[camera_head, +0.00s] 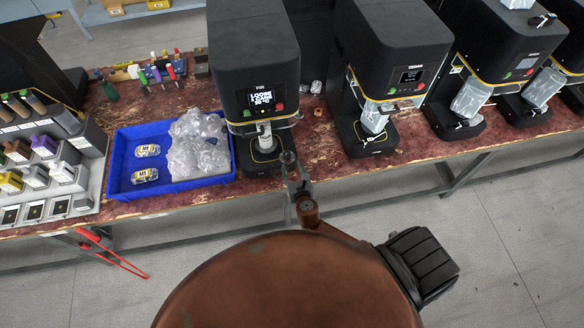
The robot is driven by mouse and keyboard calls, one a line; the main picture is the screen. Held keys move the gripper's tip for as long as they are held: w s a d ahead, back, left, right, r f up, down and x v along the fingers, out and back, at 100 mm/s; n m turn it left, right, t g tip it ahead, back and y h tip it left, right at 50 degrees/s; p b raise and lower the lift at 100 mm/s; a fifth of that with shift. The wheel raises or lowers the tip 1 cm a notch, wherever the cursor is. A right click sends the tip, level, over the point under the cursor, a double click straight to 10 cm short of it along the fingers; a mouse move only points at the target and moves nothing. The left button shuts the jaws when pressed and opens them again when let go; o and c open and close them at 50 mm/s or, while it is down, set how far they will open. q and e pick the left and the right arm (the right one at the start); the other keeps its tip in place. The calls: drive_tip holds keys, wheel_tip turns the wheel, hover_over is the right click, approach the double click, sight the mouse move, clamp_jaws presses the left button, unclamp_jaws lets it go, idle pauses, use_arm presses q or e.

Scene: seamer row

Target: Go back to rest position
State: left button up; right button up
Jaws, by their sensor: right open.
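My right gripper (290,168) is in front of the nearest black seamer (254,48), at the table's front edge. It is open, seen small and partly from above, and no object shows between its fingers. Whether it touches the seamer's base is hard to tell. My left gripper is not in view.
A blue tray (118,168) with clear bags (198,147) and small labelled packs (146,151) lies left of the seamer. More seamers (392,45) stand to the right on the worn red table (330,180). A grey rack (92,180) stands far left. Grey floor (500,250) is open in front.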

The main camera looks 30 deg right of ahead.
drive_tip(key=s+d+f+m+g+b, duration=0.2)
drive_tip(key=s+f+m, duration=0.35)
drive_tip(key=f, duration=0.55)
drive_tip(key=s+d+f+m+g+y+b, duration=0.1)
drive_tip(key=s+d+f+m+g+b, duration=0.2)
drive_tip(key=s+f, duration=0.55)
drive_tip(key=s+d+f+m+g+b, duration=0.15)
drive_tip(key=s+f+m, duration=0.3)
drive_tip(key=f, duration=0.75)
drive_tip(key=s+a+f+m+g+b, duration=0.1)
drive_tip(key=s+f+m, duration=0.5)
drive_tip(key=s, duration=0.5)
drive_tip(key=s+a+f+m+g+y+b, duration=0.1)
drive_tip(key=s+f+m+g+b, duration=0.1)
drive_tip(key=s+f+m, duration=0.4)
drive_tip(key=s+a+f+m+g+y+b, duration=0.1)
drive_tip(key=s+f+m, duration=0.5)
drive_tip(key=s, duration=1)
wheel_tip(320, 180, down, 3)
drive_tip(key=shift+r+m+g, duration=0.15)
drive_tip(key=shift+m+g, duration=0.15)
drive_tip(key=shift+g, duration=0.45)
